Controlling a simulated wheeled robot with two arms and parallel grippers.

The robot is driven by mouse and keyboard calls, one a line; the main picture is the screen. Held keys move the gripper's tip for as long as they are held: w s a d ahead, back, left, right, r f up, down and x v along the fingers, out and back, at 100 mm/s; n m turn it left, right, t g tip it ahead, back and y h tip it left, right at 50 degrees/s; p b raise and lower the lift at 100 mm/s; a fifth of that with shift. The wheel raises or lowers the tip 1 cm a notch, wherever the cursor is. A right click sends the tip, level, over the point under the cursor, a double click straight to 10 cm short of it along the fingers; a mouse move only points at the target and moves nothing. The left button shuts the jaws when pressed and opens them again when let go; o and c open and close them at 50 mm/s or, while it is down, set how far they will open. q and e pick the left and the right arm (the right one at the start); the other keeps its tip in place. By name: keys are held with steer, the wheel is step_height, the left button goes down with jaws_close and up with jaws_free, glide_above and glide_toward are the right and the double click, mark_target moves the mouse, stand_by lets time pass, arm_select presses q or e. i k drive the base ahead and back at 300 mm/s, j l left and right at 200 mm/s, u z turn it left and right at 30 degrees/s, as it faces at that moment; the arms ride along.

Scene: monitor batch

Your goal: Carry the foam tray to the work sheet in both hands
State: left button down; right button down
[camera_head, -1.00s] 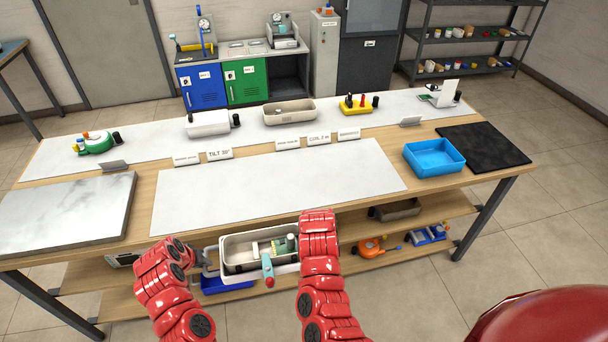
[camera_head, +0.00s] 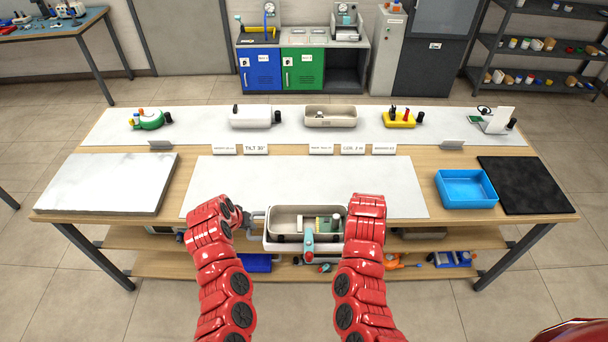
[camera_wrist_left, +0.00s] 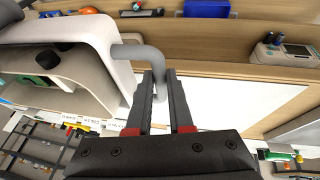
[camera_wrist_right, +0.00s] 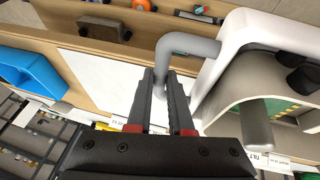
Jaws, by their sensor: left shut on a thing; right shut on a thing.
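The foam tray (camera_head: 275,245) is a pale, white-rimmed tray with grey handles at its ends, holding a green-and-yellow part and some dark items. A teal and red object (camera_head: 309,240) shows at its near side. My left gripper (camera_head: 250,217) is shut on the grey left handle (camera_wrist_left: 143,54). My right gripper (camera_wrist_right: 161,90) is shut on the right handle (camera_wrist_right: 185,42); in the head view my arm hides it. The tray looks about level at the table's front edge. The white work sheet (camera_head: 300,176) lies bare behind it on the table.
A marble slab (camera_head: 108,183) lies left of the sheet. A blue bin (camera_head: 465,190) and black mat (camera_head: 522,186) are at the right. Small label signs (camera_head: 320,148) stand behind the sheet, with devices in a back row. A lower shelf (camera_head: 180,263) holds more items.

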mark_target(304, 180)
steer(key=i, duration=0.85)
